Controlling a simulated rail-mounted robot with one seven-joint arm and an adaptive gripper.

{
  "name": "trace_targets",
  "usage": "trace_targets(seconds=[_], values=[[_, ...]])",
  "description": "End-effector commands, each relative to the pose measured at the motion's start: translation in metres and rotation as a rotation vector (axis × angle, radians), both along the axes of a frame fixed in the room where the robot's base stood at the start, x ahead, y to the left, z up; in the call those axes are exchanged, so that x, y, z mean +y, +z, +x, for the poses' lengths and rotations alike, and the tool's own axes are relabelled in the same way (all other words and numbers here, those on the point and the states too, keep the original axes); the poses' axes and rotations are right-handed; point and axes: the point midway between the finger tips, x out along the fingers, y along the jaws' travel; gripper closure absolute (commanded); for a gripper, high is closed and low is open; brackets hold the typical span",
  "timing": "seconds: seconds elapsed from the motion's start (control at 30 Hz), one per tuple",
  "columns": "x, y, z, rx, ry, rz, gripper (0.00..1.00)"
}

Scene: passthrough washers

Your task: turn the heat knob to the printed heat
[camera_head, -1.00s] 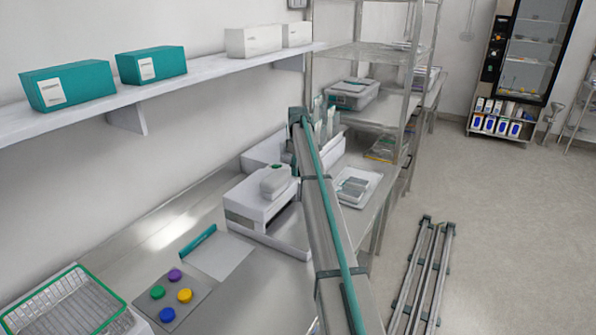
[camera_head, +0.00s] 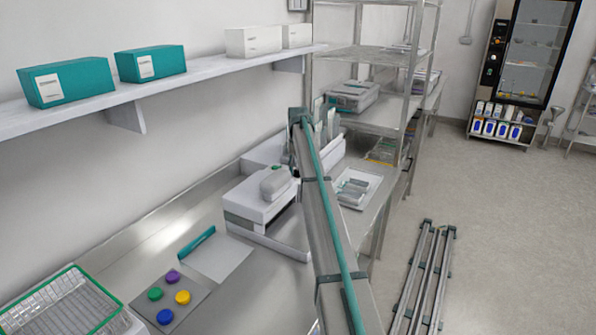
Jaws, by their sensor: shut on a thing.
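My gripper is not in view. No heat knob and no printed heat value can be made out for certain. A white bench machine (camera_head: 245,205) with a rounded grey top part (camera_head: 275,182) stands on the steel bench; no dial shows clearly on it. A black-framed glass-door cabinet (camera_head: 545,45) at the far right has small dark round parts on its left panel (camera_head: 497,45), too small to read. A long grey and teal beam (camera_head: 325,215) crosses the middle of the view and hides part of the bench behind it.
A grey plate with several coloured discs (camera_head: 183,297), a pale sheet (camera_head: 222,262) and a green-rimmed wire basket (camera_head: 65,310) lie on the bench (camera_head: 250,305). A white tray (camera_head: 375,182) sits right of the beam. Rails (camera_head: 428,280) lie on the otherwise open floor (camera_head: 500,220).

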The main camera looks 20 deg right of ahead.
Motion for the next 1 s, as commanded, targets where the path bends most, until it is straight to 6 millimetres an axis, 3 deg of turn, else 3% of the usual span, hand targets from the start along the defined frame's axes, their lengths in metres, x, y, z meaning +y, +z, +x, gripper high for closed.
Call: trace_targets(seconds=[0.33, 0.87, 0.9, 1.0], values=[[-0.0002, 0.0005, 0.0003, -0.001, -0.144, 0.000, 0.95], [-0.0002, 0.0006, 0.0003, -0.001, -0.166, 0.000, 0.95], [-0.0001, 0.0006, 0.0004, -0.001, -0.166, 0.000, 0.53], [-0.0001, 0.0005, 0.0003, -0.001, -0.166, 0.000, 0.37]])
